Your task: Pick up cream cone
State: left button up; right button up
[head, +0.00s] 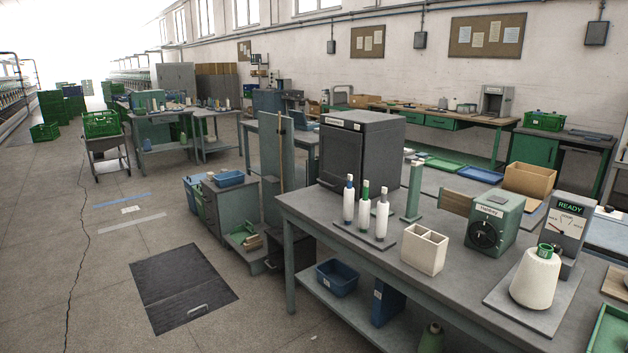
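A cream cone (535,279) of yarn with a green top stands upright at the right of the near table, on a flat grey plate (503,301). The plate belongs to a device with a lit "READY" display (567,225) just behind the cone. The cone looks whole and nothing covers its front. Neither of my grippers shows in the head view.
On the same table (390,292) stand a cream divided box (424,249), a green dial device (494,222), three white bobbins (364,209) on a plate, and a dark cabinet (360,150). A green crate (607,332) sits at the lower right. Floor at left is mostly open.

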aim_at(532, 285)
jog(key=k+z, duration=0.1)
jog(key=z, duration=0.3)
jog(key=k+l+z, duration=0.1)
jog(key=z, duration=0.3)
jog(key=k+l+z, duration=0.1)
jog(key=z, duration=0.3)
jog(key=i+j+z, duration=0.1)
jog(key=i+z, duration=0.15)
jog(key=i, duration=0.15)
